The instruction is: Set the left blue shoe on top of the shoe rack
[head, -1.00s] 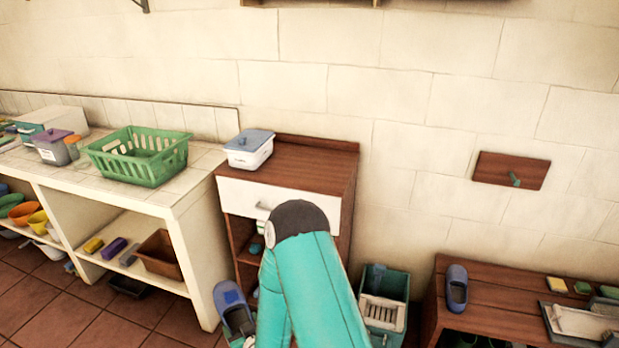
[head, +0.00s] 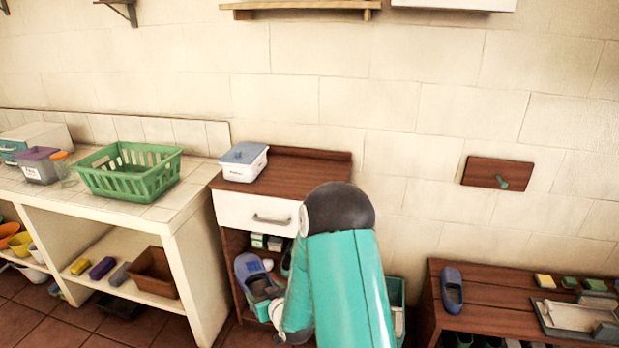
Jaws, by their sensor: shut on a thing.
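A blue shoe (head: 247,268) is held upright, sole hidden, in front of the wooden cabinet's open shelves. My gripper (head: 266,296) is shut on it at its lower end; my teal arm partly hides the jaws. The shoe rack (head: 490,309) is a low, dark wooden slatted bench at the right. Another blue shoe (head: 452,290) lies on its top near the left end, apart from my gripper.
On the rack's right part are a tray (head: 570,316) and several small blocks. The wooden cabinet (head: 312,165) bears a lidded white box (head: 242,164). A teal crate (head: 397,300) stands between cabinet and rack, partly hidden. Bare slats show right of the resting shoe.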

